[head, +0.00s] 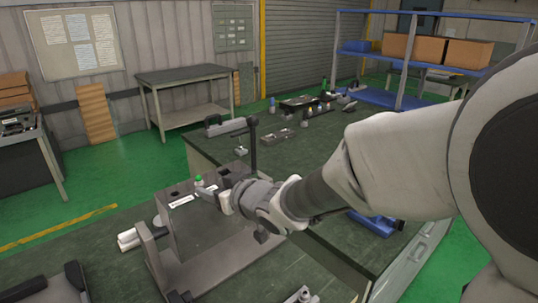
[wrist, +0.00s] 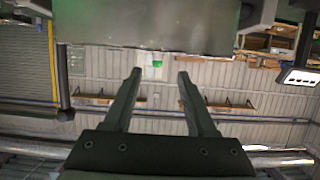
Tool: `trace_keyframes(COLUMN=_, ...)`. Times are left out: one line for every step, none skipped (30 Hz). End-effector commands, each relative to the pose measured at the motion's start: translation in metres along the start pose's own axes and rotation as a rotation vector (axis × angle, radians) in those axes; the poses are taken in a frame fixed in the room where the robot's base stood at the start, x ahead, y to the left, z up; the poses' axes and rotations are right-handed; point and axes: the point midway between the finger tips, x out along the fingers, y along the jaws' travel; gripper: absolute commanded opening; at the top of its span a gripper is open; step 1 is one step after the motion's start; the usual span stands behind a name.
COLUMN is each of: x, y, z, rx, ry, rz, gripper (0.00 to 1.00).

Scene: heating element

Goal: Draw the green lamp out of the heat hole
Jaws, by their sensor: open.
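The green lamp (head: 199,181) stands upright on top of the grey heating block (head: 196,226), with its green cap showing above the block. Its lower part is hidden. In the wrist view, the green lamp (wrist: 157,63) appears small, with a white part below the green, near the edge of the grey block (wrist: 145,25). My gripper (wrist: 159,75) is open and empty, its two dark fingers spread apart. The lamp lies in line with the gap between the fingertips and looks to be beyond them. In the head view, my gripper is just right of the lamp, with its fingers hard to make out.
A dark upright post with a lever (head: 252,145) rises behind my wrist. A blue fixture (head: 375,222) lies below my arm.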

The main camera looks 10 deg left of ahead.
Motion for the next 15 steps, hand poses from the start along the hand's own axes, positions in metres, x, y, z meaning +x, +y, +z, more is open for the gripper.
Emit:
trace_keyframes(x=0.007, y=0.0, z=0.001, rx=0.0, ry=-0.001, rz=-0.001, gripper=0.57)
trace_keyframes(x=0.01, y=0.0, z=0.001, rx=-0.001, ry=-0.001, rz=-0.001, gripper=0.57)
trace_keyframes(x=0.013, y=0.0, z=0.0, rx=-0.001, ry=0.0, rz=-0.001, gripper=0.57)
trace_keyframes(x=0.015, y=0.0, z=0.0, rx=-0.001, ry=-0.001, rz=0.0, gripper=0.57)
trace_keyframes(x=0.017, y=0.0, z=0.0, rx=-0.001, ry=-0.001, rz=0.0, gripper=0.57)
trace_keyframes(x=0.018, y=0.0, z=0.0, rx=-0.001, ry=-0.001, rz=0.0, gripper=0.57)
trace_keyframes(x=0.019, y=0.0, z=0.0, rx=-0.001, ry=-0.001, rz=0.0, gripper=0.57)
trace_keyframes(x=0.02, y=0.0, z=-0.001, rx=-0.001, ry=0.0, rz=0.0, gripper=0.57)
trace_keyframes(x=0.023, y=0.0, z=-0.001, rx=-0.001, ry=0.0, rz=0.0, gripper=0.57)
trace_keyframes(x=0.025, y=0.001, z=-0.002, rx=-0.001, ry=-0.001, rz=0.0, gripper=0.57)
trace_keyframes(x=0.029, y=0.001, z=-0.002, rx=0.0, ry=-0.002, rz=0.0, gripper=0.57)
trace_keyframes(x=0.034, y=0.002, z=-0.003, rx=-0.001, ry=-0.002, rz=0.0, gripper=0.57)
trace_keyframes(x=0.038, y=0.002, z=-0.003, rx=-0.001, ry=-0.002, rz=0.0, gripper=0.57)
trace_keyframes(x=0.043, y=0.002, z=-0.004, rx=-0.001, ry=-0.002, rz=-0.001, gripper=0.57)
trace_keyframes(x=0.048, y=0.003, z=-0.005, rx=-0.001, ry=-0.002, rz=-0.001, gripper=0.57)
